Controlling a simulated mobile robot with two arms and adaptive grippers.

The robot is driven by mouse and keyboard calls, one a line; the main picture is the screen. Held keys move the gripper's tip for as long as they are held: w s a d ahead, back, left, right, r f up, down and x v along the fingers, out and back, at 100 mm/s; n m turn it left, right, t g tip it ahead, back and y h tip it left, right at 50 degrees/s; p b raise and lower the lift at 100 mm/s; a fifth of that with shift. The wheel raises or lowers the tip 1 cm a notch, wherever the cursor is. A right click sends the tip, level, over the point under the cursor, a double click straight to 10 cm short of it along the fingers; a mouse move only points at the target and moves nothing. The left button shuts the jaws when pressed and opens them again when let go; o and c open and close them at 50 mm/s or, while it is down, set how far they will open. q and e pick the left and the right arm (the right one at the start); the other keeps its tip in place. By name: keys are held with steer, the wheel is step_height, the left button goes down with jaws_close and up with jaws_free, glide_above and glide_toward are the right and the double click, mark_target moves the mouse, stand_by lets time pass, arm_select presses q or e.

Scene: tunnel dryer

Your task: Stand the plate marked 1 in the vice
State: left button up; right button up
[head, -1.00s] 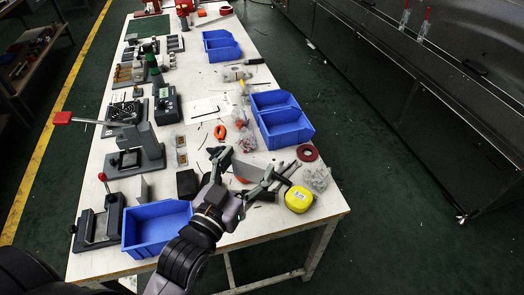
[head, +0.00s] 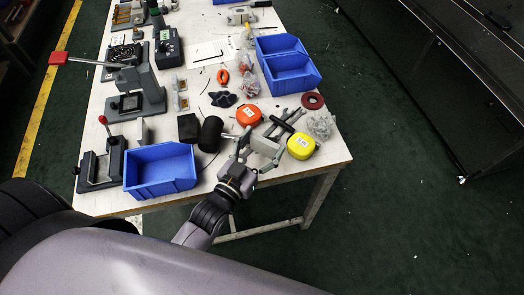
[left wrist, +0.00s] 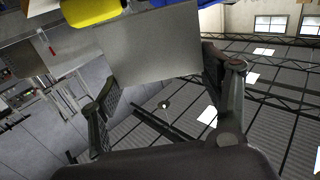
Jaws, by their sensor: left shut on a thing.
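My left gripper (head: 262,146) is near the table's front right corner. It is shut on a plain grey plate (head: 264,147), which also shows between the two fingers in the left wrist view (left wrist: 150,45). No number can be read on the plate's visible face. The vice (head: 100,168), a dark grey block with an upright jaw and a red-knobbed lever, stands at the table's front left, well to the left of the gripper. Its slot looks empty. My right gripper is not in view.
A blue bin (head: 160,170) stands between the vice and my left gripper. An orange tape measure (head: 248,115), a yellow tape measure (head: 301,146) and a black cylinder (head: 210,133) lie close to the gripper. A lever press (head: 135,90) stands behind the vice.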

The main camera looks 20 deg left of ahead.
mark_target(264, 150)
arm_select(q)
steer(key=shift+f, duration=1.6)
steer(key=shift+f, duration=0.1)
steer(key=o, duration=1.5)
steer(key=shift+f, duration=0.1)
steer(key=shift+c, duration=0.2)
